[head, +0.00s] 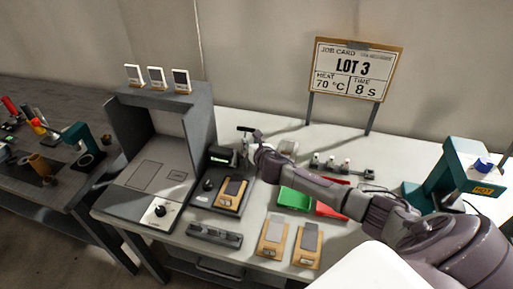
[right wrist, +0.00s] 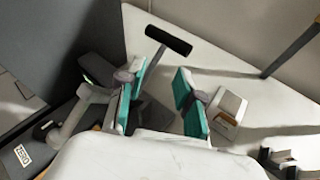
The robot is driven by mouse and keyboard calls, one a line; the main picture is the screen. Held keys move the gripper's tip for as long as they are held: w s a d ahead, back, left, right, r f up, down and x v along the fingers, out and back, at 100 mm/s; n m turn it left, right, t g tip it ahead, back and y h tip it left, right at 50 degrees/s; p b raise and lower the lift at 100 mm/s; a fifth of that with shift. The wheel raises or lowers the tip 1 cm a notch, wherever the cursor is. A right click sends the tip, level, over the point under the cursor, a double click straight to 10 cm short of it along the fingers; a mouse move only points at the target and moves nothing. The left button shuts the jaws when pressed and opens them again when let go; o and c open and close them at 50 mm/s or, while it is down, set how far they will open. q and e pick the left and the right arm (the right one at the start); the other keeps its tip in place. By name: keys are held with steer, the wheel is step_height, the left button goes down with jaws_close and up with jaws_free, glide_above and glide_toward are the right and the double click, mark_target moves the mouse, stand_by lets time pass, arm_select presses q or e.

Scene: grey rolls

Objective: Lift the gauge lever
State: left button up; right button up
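The gauge lever (head: 246,129) has a black bar handle and stands behind the gauge (head: 222,155), a dark unit with a lit green display. In the right wrist view the lever's black handle (right wrist: 168,40) sits on a thin grey rod, just beyond my fingertips. My right gripper (head: 255,141) is close to the lever in the head view. In the right wrist view the right gripper (right wrist: 166,88) has its teal pads spread apart with nothing gripped between them. The rod's lower end is hidden behind the left-hand finger. My left gripper is out of view.
A grey booth (head: 125,125) stands left of the gauge. A wooden-framed card (head: 232,188) lies on the gauge base. Green (head: 293,199) and red (head: 330,211) trays lie under my right arm. A teal press (head: 440,172) marked HOT stands at right. The job card (head: 353,73) stands behind.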

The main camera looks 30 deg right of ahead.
steer(key=v, duration=0.5)
